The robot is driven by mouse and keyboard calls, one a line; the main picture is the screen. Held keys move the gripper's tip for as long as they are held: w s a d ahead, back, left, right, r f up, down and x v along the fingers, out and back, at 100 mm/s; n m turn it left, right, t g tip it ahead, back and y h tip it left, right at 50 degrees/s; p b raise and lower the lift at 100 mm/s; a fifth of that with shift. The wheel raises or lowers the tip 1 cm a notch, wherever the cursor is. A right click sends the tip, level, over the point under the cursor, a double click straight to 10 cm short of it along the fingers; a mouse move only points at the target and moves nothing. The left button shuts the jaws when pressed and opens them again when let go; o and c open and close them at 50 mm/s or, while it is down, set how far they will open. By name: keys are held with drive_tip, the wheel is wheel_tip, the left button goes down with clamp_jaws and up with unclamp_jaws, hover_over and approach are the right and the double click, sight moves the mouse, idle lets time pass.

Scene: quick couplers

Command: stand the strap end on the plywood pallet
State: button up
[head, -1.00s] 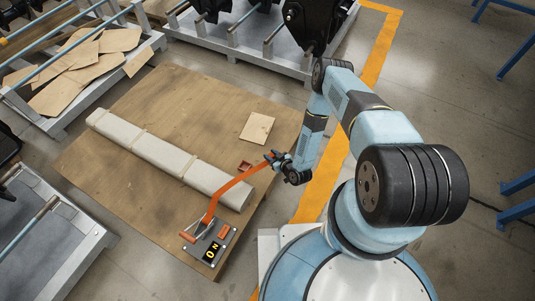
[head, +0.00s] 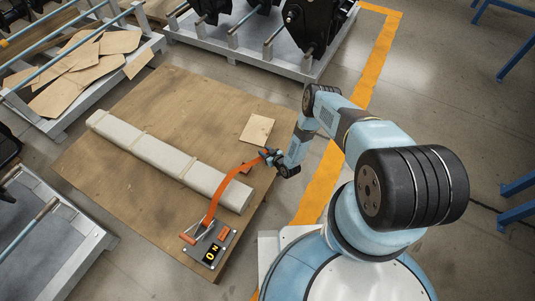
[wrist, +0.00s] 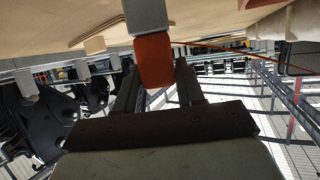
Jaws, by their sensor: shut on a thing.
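The plywood pallet (head: 125,195) lies flat on the floor left of my base. An orange strap (head: 220,187) rises in a curve from a ratchet plate (head: 212,243) at the pallet's near corner to my gripper. My gripper (head: 268,155) is over the pallet's right part, beyond the near end of the long beige beam. In the wrist view my gripper (wrist: 160,78) is shut on the strap end, an orange block (wrist: 155,62) with a grey piece (wrist: 147,16) projecting towards the plywood. I cannot tell whether the grey piece touches the pallet.
The wrapped beige beam (head: 165,158) lies diagonally across the pallet. A small plywood sheet (head: 257,129) lies beyond my gripper. A dark red mark or piece (head: 246,169) shows beside the strap. Metal racks stand behind and left.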

drive_tip(key=shift+f, duration=0.7)
drive_tip(key=o, duration=1.1)
